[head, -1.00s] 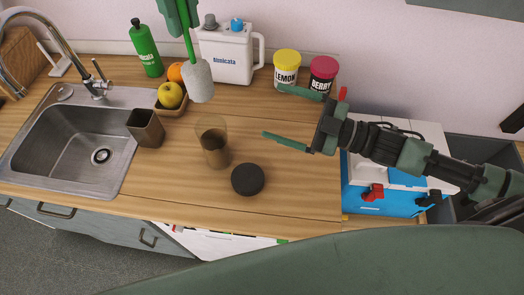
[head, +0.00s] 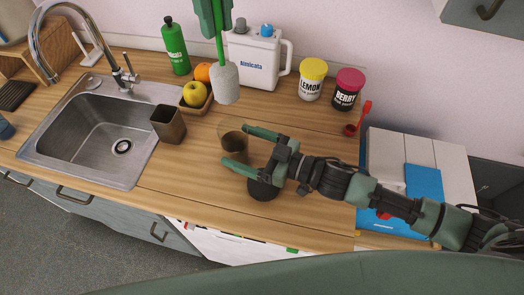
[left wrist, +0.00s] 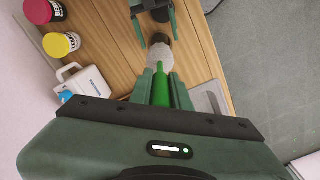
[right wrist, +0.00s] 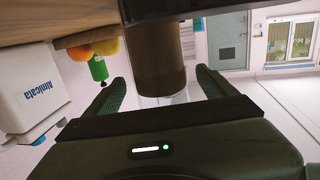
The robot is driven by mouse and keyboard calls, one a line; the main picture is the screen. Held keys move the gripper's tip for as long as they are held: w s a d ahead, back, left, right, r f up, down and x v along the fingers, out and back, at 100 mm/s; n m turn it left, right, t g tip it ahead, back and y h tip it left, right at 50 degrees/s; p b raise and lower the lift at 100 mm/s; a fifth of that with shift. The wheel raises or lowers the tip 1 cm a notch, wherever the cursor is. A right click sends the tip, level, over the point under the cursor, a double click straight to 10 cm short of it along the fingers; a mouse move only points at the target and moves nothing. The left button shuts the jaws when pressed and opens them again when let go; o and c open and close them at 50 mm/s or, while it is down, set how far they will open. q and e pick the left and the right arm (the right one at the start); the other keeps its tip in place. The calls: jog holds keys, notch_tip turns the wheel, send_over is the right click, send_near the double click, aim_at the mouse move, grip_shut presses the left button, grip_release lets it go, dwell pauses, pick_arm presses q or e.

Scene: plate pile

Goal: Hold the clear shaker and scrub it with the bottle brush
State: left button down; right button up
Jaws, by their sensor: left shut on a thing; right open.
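The clear shaker (head: 233,150) stands upright on the wooden counter, its lower part brownish. My right gripper (head: 234,144) is open, with its fingers reaching either side of the shaker. In the right wrist view the shaker (right wrist: 160,60) is between the two open fingers. My left gripper (head: 214,22) is shut on the green handle of the bottle brush. The white brush head (head: 226,84) hangs down above the counter, apart from the shaker. It also shows in the left wrist view (left wrist: 160,62). The black lid (head: 262,190) lies partly hidden under my right gripper.
A sink (head: 95,140) and a brown cup (head: 168,125) are to the left. Behind stand a fruit tray (head: 196,106), a green bottle (head: 176,45), a white jug (head: 252,58) and lemon (head: 312,82) and berry (head: 347,90) tubs. A red scoop (head: 362,118) is at right.

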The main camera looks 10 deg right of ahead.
jog(key=shift+x, duration=1.15)
jog(key=c, duration=1.5)
